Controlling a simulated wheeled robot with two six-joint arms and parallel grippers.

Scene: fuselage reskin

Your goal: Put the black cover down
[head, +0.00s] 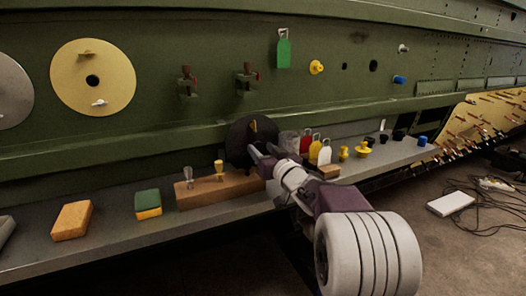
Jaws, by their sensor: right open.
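The black cover (237,138) is a dark round disc with a small yellow piece near its middle. It stands roughly upright at the back of the grey shelf (105,238), close to the green fuselage skin. Whether it leans on the skin is not clear. My right gripper (256,156) is open in front of the cover's lower right part and hides some of it. I cannot tell whether the fingers touch the cover. My left gripper is not in view.
A wooden block (225,192) with two upright tools stands left of the gripper. A sponge (148,204) and an orange block (72,220) lie further left. Red, yellow and white tags (314,148) crowd the right side. Bare shelf shows between the blocks.

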